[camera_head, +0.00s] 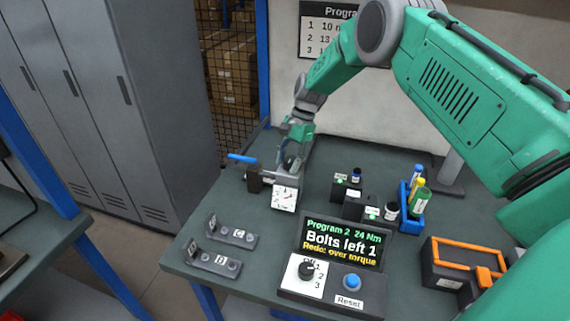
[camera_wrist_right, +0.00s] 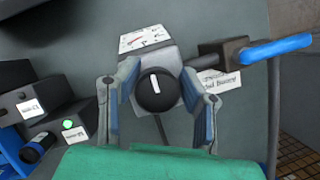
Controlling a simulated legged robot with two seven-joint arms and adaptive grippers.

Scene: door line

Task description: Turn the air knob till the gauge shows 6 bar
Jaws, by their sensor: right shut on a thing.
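The air unit carries a white gauge face (camera_head: 285,198) with a red needle, on the far left part of the bench; the gauge also shows foreshortened in the right wrist view (camera_wrist_right: 146,39). The needle's exact reading is too small to tell. The black round air knob (camera_wrist_right: 157,90) with a white mark sits on the grey body behind the gauge. My right gripper (camera_head: 291,160) reaches down from behind the gauge and is shut on the knob, with one finger on each side in the wrist view (camera_wrist_right: 160,88). In the head view the gripper hides the knob. My left gripper is not in view.
A valve with a blue lever (camera_head: 242,158) stands just left of the gauge. Small black boxes (camera_head: 347,190) and a blue bottle rack (camera_head: 412,212) stand to the right. A display (camera_head: 342,243) reading "Bolts left 1" and a selector panel (camera_head: 304,276) are in front.

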